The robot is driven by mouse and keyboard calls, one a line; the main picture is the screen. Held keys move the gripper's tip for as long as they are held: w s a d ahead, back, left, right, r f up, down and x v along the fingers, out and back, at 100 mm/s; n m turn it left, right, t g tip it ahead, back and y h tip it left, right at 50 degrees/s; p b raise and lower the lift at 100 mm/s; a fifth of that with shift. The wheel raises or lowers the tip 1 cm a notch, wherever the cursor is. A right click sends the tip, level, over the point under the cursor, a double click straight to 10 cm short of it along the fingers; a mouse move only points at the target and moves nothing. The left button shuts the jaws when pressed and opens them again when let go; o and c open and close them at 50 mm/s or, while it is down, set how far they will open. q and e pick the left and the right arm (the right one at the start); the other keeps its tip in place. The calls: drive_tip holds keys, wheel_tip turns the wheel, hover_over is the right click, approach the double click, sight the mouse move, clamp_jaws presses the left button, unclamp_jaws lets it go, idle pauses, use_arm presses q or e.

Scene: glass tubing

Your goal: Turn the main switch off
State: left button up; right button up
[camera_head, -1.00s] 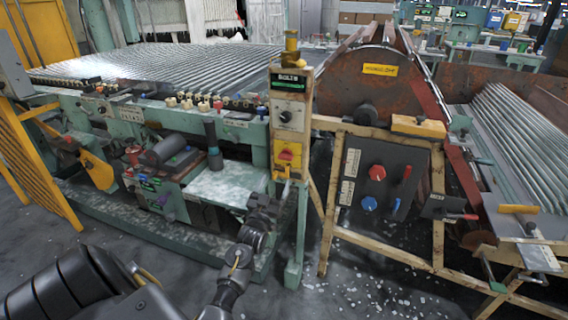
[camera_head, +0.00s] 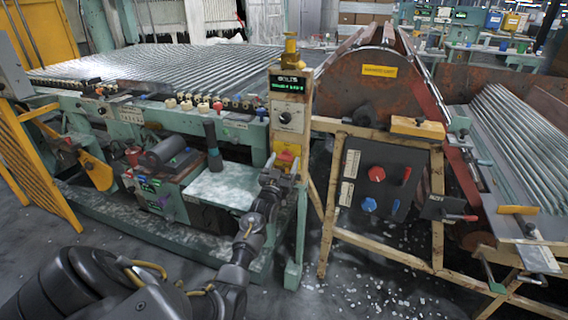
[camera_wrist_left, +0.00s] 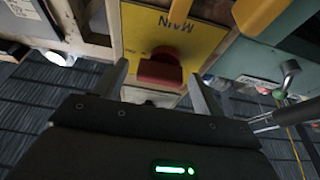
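The main switch is a red knob (camera_wrist_left: 160,70) on a yellow plate (camera_wrist_left: 172,32) marked MAIN. In the head view the red knob (camera_head: 285,158) sits low on the upright control post (camera_head: 291,108), just above my left gripper (camera_head: 279,175). In the left wrist view my left gripper (camera_wrist_left: 157,80) is open, with one finger on each side of the knob in the picture. Gaps show between knob and fingers, and I cannot tell whether the tips reach as deep as the knob. My right gripper is not in view.
A green machine frame (camera_head: 232,130) with a bed of glass tubes (camera_head: 165,68) stands left of the post. A dark panel (camera_head: 380,180) with red and blue knobs stands to the right on a wooden frame. Glass bits lie on the floor.

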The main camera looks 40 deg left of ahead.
use_arm(q)
drive_tip(key=c, duration=0.9)
